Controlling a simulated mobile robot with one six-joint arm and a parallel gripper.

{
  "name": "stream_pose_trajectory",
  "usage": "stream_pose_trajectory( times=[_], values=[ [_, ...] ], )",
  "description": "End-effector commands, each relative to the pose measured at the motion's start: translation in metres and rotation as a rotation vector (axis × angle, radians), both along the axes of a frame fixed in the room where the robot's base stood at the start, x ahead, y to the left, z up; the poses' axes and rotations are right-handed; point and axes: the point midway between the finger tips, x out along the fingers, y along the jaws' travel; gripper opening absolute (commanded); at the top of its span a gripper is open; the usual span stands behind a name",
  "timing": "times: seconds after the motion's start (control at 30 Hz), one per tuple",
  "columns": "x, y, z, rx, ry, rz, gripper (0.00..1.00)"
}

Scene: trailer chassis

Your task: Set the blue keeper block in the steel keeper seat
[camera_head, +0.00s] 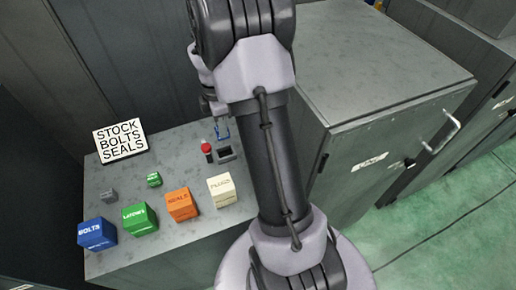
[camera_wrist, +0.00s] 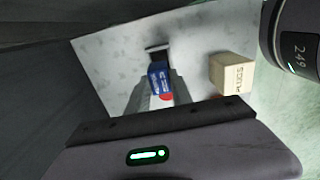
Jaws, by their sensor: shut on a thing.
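The blue keeper block (camera_wrist: 157,78), with pale lettering on it, is between the fingers of my gripper (camera_wrist: 160,88) in the wrist view. My gripper is shut on it. The steel keeper seat (camera_head: 225,153) is a small grey square frame with a dark opening on the bench, just below the block in the picture. In the wrist view a dark-edged part of the seat (camera_wrist: 158,47) shows beyond the block. I cannot tell whether block and seat touch.
A red-topped post (camera_head: 207,150) stands left of the seat. A cream box (camera_head: 221,190), orange box (camera_head: 182,204), green box (camera_head: 139,218) and blue box (camera_head: 97,234) line the bench front. Small grey (camera_head: 109,195) and green (camera_head: 154,180) blocks lie behind. A grey cabinet (camera_head: 380,90) stands right.

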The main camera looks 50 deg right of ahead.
Motion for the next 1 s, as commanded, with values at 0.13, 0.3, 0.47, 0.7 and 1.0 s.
stream_pose_trajectory(
  times=[0.13,0.3,0.47,0.7,1.0],
  values=[
    [0.0,0.001,-0.018,0.002,0.002,0.005,0.0],
    [0.0,0.001,-0.059,0.003,0.003,0.005,0.0],
    [0.0,0.001,-0.092,0.002,0.002,0.005,0.0],
    [0.0,0.001,-0.099,0.001,0.0,0.004,0.0],
    [0.0,0.001,-0.103,0.001,0.0,0.004,0.48]
  ],
)
